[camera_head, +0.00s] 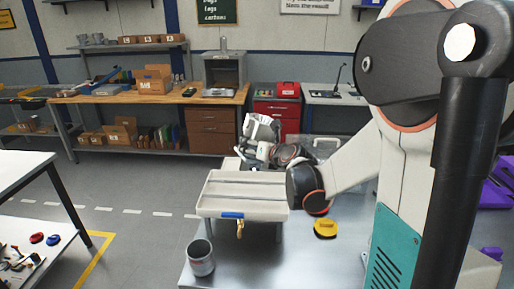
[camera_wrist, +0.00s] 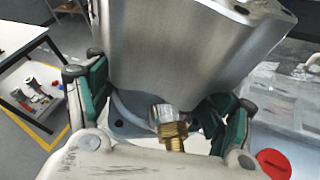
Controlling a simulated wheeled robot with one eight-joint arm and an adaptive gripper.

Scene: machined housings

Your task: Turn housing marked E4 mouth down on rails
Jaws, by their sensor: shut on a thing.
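A grey metal housing (camera_wrist: 190,50) fills the top of the wrist view, with bolt holes at its upper corners. No E4 mark is readable on it. My gripper (camera_wrist: 158,108) has its green-padded fingers shut on the housing, one on each side. A brass fitting (camera_wrist: 172,132) shows just below the housing. In the head view the housing (camera_head: 262,127) is small, held up beyond the far edge of the pale tray, with my gripper (camera_head: 256,150) beside it. Its mouth's direction cannot be told.
The pale divided tray (camera_head: 212,208) stands on the steel table (camera_head: 265,268), with a brass tap at its front. A grey cup (camera_head: 200,258) and a yellow object (camera_head: 325,228) stand nearby. Beyond are a wooden bench (camera_head: 200,98) and a red drawer cabinet (camera_head: 277,108).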

